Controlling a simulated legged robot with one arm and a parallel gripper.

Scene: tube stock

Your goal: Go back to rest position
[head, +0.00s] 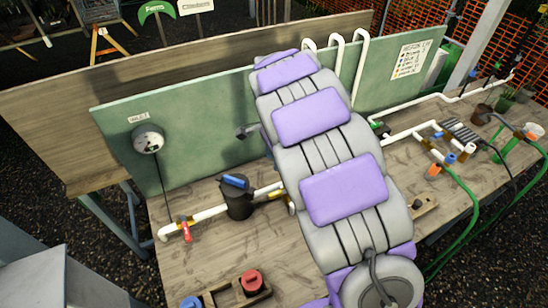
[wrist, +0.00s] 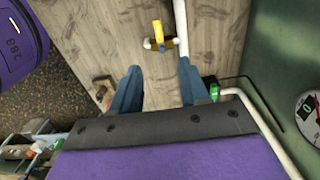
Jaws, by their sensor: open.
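My gripper (wrist: 158,74) shows in the wrist view with its two blue-grey fingers apart and nothing between them. Wooden bench top (wrist: 220,35) lies beyond the fingertips. A yellow-handled valve (wrist: 157,32) on a white pipe (wrist: 180,18) is ahead of the gap, apart from the fingers.
A gauge (head: 148,140) is on the green panel (head: 190,165). A black canister (head: 237,203) and red-handled valve (head: 185,229) stand left of my arm. White pipes, fittings and green hoses (head: 468,205) crowd the right. A red knob (head: 252,281) is at the near edge.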

